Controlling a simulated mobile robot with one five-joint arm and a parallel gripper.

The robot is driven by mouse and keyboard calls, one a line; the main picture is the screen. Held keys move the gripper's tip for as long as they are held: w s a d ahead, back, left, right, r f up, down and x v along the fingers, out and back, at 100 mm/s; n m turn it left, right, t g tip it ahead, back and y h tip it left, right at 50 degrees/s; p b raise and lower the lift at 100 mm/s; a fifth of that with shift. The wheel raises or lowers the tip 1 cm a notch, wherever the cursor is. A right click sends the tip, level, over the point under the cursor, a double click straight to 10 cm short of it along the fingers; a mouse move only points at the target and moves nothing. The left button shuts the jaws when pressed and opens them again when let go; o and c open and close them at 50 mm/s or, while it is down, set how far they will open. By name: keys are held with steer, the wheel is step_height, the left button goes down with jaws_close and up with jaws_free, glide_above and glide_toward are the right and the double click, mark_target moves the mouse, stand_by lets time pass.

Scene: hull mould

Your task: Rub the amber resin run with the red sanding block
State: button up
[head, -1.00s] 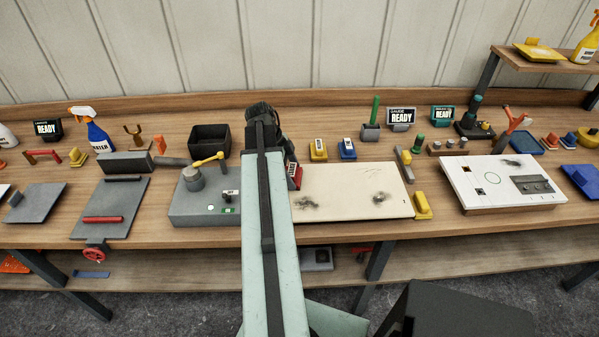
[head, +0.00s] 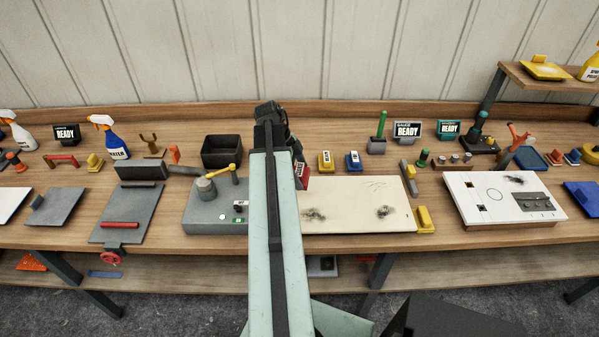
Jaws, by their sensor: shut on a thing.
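The red sanding block (head: 301,174) with a pale label is held in my gripper (head: 292,160). It shows just right of my arm, at the back left corner of the cream panel (head: 350,215). I cannot tell whether it touches the panel. My gripper is shut on it, and its fingertips are mostly hidden by my arm. The panel has two dark smudges, one front left (head: 314,215) and one right of centre (head: 385,212), and faint thin marks (head: 375,184) near its back edge. I cannot make out an amber resin run; my arm covers the panel's left edge.
A yellow block (head: 325,161) and a blue block (head: 353,161) stand behind the panel. A yellow block (head: 426,220) sits by its right edge. A grey fixture (head: 210,215) with a yellow lever stands left of my arm. A white board (head: 470,205) lies further right.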

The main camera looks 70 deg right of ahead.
step_height(320, 180, up, 3)
steer(key=p, duration=0.3)
